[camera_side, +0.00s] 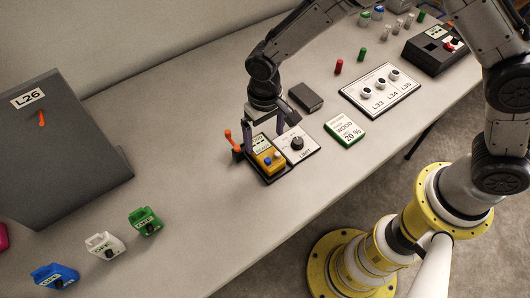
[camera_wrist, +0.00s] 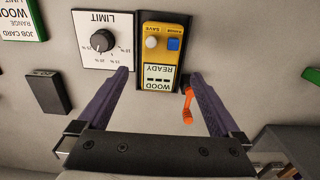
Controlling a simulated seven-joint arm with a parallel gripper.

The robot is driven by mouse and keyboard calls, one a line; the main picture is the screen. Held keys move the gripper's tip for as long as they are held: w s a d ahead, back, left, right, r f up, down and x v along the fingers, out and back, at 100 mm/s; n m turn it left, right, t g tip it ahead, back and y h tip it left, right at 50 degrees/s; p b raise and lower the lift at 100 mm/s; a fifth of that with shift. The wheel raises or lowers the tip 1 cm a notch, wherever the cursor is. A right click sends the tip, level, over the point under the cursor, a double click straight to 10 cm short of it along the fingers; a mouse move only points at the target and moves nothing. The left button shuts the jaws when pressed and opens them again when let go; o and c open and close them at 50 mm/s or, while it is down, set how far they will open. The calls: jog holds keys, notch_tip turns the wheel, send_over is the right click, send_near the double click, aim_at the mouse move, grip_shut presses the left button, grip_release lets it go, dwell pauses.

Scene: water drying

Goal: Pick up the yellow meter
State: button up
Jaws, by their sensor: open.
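The yellow meter (camera_side: 267,155) sits in a dark cradle on the table. It also shows in the wrist view (camera_wrist: 159,57), upside down, with a screen reading WOOD READY, a white SAVE button and a blue RANGE button. My gripper (camera_side: 264,137) is above and just behind the meter, pointing down. In the wrist view my gripper (camera_wrist: 158,75) has its two purple-grey fingers apart, with the lower part of the meter's picture between them. Nothing is held. In the side view the fingers partly overlap the meter's surroundings, so exact contact cannot be told.
An orange lever (camera_side: 232,141) stands close left of the cradle. The LIMIT dial panel (camera_side: 297,145) is close right. A dark block (camera_side: 305,97) and the green-edged WOOD 20% card (camera_side: 345,131) lie further right. Green, white and blue tools stand left. The front table is clear.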

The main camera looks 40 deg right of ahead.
aim_at(265, 151)
jog(key=shift+f, duration=2.7)
jog(key=c, duration=1.5)
jog(key=shift+r, duration=0.1)
grip_shut()
jog(key=shift+r, duration=0.1)
